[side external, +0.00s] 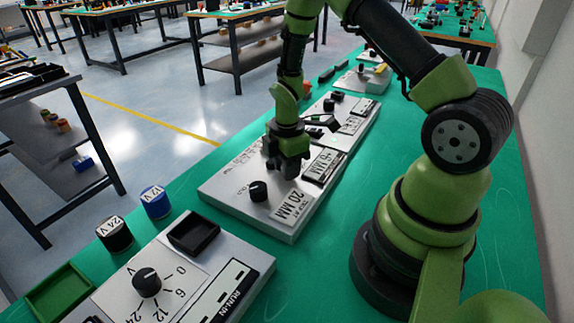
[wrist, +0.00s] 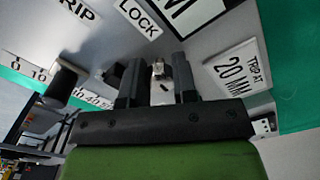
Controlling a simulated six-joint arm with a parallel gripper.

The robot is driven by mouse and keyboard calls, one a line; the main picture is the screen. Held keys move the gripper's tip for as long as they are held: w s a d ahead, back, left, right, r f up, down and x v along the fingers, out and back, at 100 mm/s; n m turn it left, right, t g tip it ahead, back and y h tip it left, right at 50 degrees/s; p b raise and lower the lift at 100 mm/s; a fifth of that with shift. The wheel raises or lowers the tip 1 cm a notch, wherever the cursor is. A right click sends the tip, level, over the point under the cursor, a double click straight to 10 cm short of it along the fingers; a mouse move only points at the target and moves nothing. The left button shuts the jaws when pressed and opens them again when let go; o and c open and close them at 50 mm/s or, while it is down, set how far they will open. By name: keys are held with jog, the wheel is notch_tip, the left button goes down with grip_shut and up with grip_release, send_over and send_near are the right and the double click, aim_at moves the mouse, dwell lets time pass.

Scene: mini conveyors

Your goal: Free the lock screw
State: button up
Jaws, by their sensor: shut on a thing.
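My gripper (side external: 286,165) points down over the middle of the grey panel marked "20 MM" (side external: 243,207). In the wrist view the two dark fingers (wrist: 157,72) stand on either side of a small silver lock screw (wrist: 159,87), below the "LOCK" label (wrist: 139,18). My gripper is shut on this screw. In the side external view the screw is hidden behind my gripper.
A black knob (side external: 258,191) stands on the same panel, close to my gripper. A panel with a numbered knob (side external: 147,281), a black cylinder (side external: 114,234) and a blue cylinder (side external: 155,202) are nearer the camera. Green tabletop (side external: 325,247) is bare beside the panel.

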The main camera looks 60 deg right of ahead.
jog(key=o, duration=0.6)
jog(key=shift+o, duration=0.2)
jog(key=shift+r, duration=0.15)
notch_tip(320, 180, up, 10)
jog(key=shift+f, duration=0.15)
